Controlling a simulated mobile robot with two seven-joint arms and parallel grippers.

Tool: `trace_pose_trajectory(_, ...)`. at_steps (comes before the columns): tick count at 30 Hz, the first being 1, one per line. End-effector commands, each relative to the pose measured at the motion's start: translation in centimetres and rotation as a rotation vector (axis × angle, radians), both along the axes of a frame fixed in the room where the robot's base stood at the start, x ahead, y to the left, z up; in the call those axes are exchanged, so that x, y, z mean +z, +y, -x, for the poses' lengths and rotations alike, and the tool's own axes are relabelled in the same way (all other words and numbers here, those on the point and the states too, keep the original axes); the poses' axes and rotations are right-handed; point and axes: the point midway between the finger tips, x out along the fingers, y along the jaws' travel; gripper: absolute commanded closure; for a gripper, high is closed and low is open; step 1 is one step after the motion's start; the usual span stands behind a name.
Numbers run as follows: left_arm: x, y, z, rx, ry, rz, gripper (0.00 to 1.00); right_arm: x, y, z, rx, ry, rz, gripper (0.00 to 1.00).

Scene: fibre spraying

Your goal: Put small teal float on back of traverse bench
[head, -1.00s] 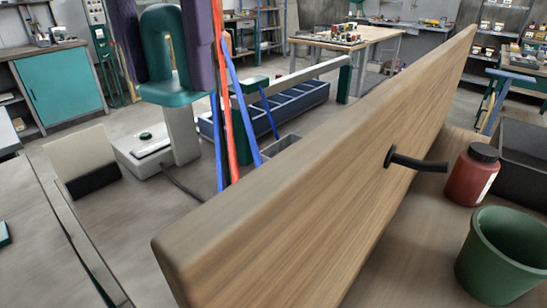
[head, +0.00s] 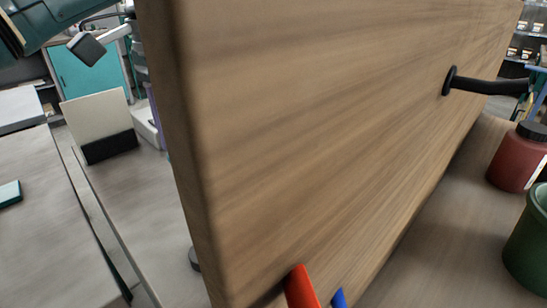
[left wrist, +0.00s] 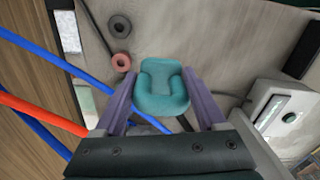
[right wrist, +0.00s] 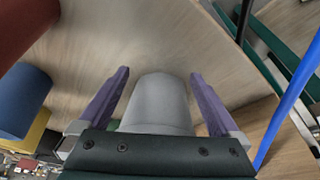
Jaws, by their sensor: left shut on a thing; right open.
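A small teal float (left wrist: 162,92) with a raised U-shaped top shows in the left wrist view. My left gripper (left wrist: 160,76) is shut on it, with a purple finger on each side, above a grey surface. I cannot clearly make out this gripper or the float in the head view, where a big wooden board stands in front. My right gripper (right wrist: 160,75) is open in the right wrist view. A pale grey rounded thing (right wrist: 158,100) shows between its purple fingers; I cannot tell whether they touch it. I cannot tell which surface is the traverse bench.
The upright wooden board (head: 320,130) with a black peg (head: 490,84) fills the head view's middle. A red jar (head: 517,160) and green pot (head: 530,245) stand to its right. Grey bench tops (head: 45,235) lie left, with a white panel (head: 98,118) in a black foot.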

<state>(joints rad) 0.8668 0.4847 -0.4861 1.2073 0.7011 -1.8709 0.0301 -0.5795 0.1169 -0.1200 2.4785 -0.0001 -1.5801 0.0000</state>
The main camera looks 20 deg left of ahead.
Motion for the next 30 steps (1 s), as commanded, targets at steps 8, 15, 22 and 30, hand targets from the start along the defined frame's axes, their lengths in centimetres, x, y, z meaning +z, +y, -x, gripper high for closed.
trace_pose_trajectory(8, -6.1, -0.1, 0.0, 0.000, 0.001, 0.001, 0.88, -1.0, 0.0, 0.0, 0.000, -0.001, 0.000, 0.01)
trace_pose_trajectory(15, -8.9, 0.0, 0.0, 0.001, 0.002, 0.000, 0.88, -1.7, 0.0, 0.0, 0.000, -0.001, 0.000, 0.01)
trace_pose_trajectory(22, -10.9, 0.0, 0.0, 0.000, -0.002, -0.001, 0.88, -2.2, 0.0, 0.0, 0.001, -0.001, 0.000, 0.01)
trace_pose_trajectory(30, -11.0, 0.0, 0.0, 0.000, -0.002, 0.000, 0.88, -2.3, -0.1, 0.0, 0.004, -0.002, 0.005, 0.01)
